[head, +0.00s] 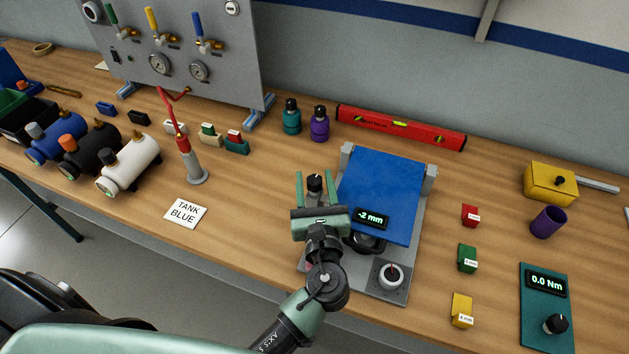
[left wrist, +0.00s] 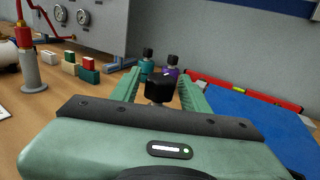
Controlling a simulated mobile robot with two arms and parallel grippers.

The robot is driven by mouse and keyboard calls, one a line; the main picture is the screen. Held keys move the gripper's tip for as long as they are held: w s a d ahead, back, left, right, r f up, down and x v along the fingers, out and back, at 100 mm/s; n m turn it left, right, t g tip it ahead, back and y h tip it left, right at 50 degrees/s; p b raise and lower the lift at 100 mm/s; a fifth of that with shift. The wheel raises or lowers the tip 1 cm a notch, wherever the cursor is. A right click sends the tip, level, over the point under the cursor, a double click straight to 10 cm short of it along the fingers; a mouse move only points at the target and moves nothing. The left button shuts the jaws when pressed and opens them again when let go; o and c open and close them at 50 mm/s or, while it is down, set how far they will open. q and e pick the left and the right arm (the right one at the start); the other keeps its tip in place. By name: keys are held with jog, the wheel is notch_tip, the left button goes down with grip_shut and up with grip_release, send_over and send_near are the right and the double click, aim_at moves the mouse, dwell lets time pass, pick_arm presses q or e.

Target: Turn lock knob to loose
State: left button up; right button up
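A black knob with a white mark on top (head: 315,184) stands upright at the left edge of the grey fixture (head: 413,262) that carries a blue plate (head: 385,188). My left gripper (head: 314,178) is open, one green finger on each side of this knob. In the left wrist view the knob (left wrist: 160,87) sits between the fingers, with a small gap visible on both sides. Its base is hidden by the gripper body. A small display (head: 371,218) reads -2 mm. A white-and-black dial (head: 390,275) sits at the fixture's front. My right gripper is not in view.
Teal (head: 291,117) and purple (head: 319,124) bottles stand behind the gripper, near a red level (head: 400,127). A red-handled lever post (head: 190,160) stands left. Small red, green and yellow blocks and a teal 0.0 Nm panel (head: 536,304) lie right. Bare wood lies left of the gripper.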

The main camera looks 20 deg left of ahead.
aim_at(315, 190)
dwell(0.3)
pick_arm(q)
jog(key=shift+s+d+f, duration=0.1)
jog(key=shift+s+d, duration=0.05)
jog(key=shift+s, duration=0.15)
jog(key=b+v, duration=0.2)
jog(key=v, duration=0.5)
